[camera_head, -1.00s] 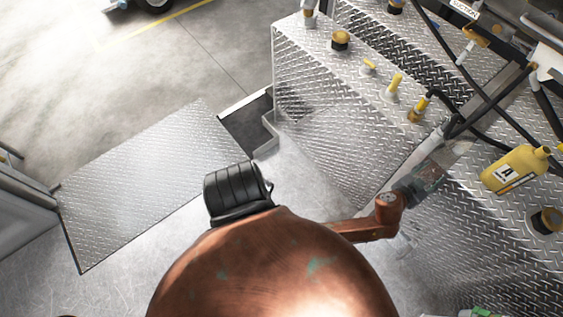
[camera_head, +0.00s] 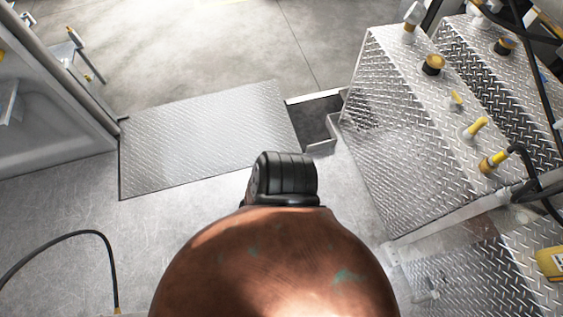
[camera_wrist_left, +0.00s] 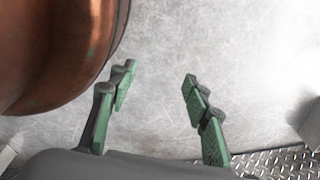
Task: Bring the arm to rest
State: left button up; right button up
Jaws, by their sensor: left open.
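My left gripper (camera_wrist_left: 160,74) shows in the left wrist view with its two green-padded fingers spread apart. Nothing is between them; bare grey floor (camera_wrist_left: 158,120) shows in the gap. My copper-coloured body fills the upper left of that view, close beside the fingers. In the head view neither gripper shows; my rounded copper body and a black ribbed part of mine fill the lower middle. My right gripper is in neither view.
A diamond-plate cabinet (camera_head: 385,130) with capped fittings stands at right, a yellow bottle (camera_head: 552,263) at the lower right edge. A flat metal plate (camera_head: 205,140) lies ahead. A black hose (camera_head: 60,238) curves at lower left. Open floor (camera_head: 200,50) lies beyond.

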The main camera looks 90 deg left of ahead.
pick_arm(q)
jog(key=s+a, duration=0.1)
jog(key=s, duration=0.6)
jog(key=shift+f+g, duration=0.35)
jog(key=shift+g, duration=0.05)
